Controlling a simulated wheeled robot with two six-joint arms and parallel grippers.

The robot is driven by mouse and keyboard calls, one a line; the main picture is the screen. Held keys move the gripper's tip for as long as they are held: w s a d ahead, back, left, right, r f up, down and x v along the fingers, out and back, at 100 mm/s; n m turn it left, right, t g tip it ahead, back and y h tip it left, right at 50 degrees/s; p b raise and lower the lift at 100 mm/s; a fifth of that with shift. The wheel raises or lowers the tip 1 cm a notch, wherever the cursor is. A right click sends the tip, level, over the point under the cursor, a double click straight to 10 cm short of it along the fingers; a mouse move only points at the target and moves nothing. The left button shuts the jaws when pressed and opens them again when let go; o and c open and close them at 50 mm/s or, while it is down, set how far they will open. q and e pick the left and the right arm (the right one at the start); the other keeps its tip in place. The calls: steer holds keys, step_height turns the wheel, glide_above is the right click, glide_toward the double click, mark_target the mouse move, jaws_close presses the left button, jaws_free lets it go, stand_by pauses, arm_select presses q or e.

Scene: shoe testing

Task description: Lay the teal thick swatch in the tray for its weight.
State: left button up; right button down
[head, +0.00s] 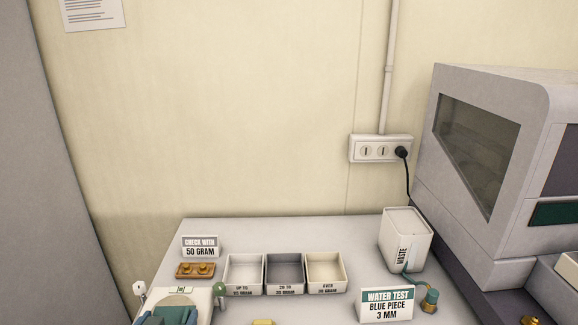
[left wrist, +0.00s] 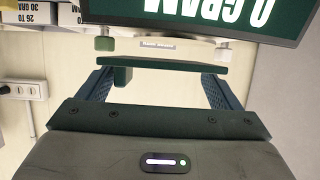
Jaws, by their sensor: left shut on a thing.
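My left gripper (head: 170,316) is at the bottom left of the head view, in front of the white scale (head: 203,299). In the left wrist view its two blue fingers (left wrist: 158,88) are closed on the dark teal swatch (left wrist: 155,64), which shows edge-on between them. Three trays stand in a row: a pale one marked up to 25 gram (head: 243,273), a grey one marked 26 to 30 gram (head: 284,272) and a cream one marked over 30 gram (head: 325,271). The swatch holds clear of these trays. My right gripper is not in view.
A dark display (left wrist: 200,14) with partly cut "0 GRAM" lettering is close in the left wrist view. A brass weight block (head: 195,270) sits by a check sign (head: 200,247). A waste bin (head: 405,240) and a water test sign (head: 386,305) stand right of the trays.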

arm_select(q)
steer(key=w+d+r+m+h, duration=0.1)
steer(key=w+d+r, duration=0.15)
steer(key=d, duration=0.45)
steer(key=shift+n+y, duration=0.7)
steer(key=shift+y, duration=0.1)
steer(key=s+a+f, duration=0.1)
steer(key=a, duration=0.3)
steer(key=s+a+p, duration=0.1)
steer(key=s+a, duration=0.1)
steer(key=a, duration=0.1)
steer(key=s+a+f, duration=0.1)
steer(key=s+a, duration=0.1)
steer(key=a, duration=0.2)
steer(key=shift+s+a+f+p, duration=0.15)
steer(key=shift+a+f+p, duration=0.2)
steer(key=s+a+r+m+h+p, duration=0.1)
steer(key=s+a+r+p, duration=0.2)
steer(key=s+a, duration=0.3)
steer(key=shift+a, duration=0.1)
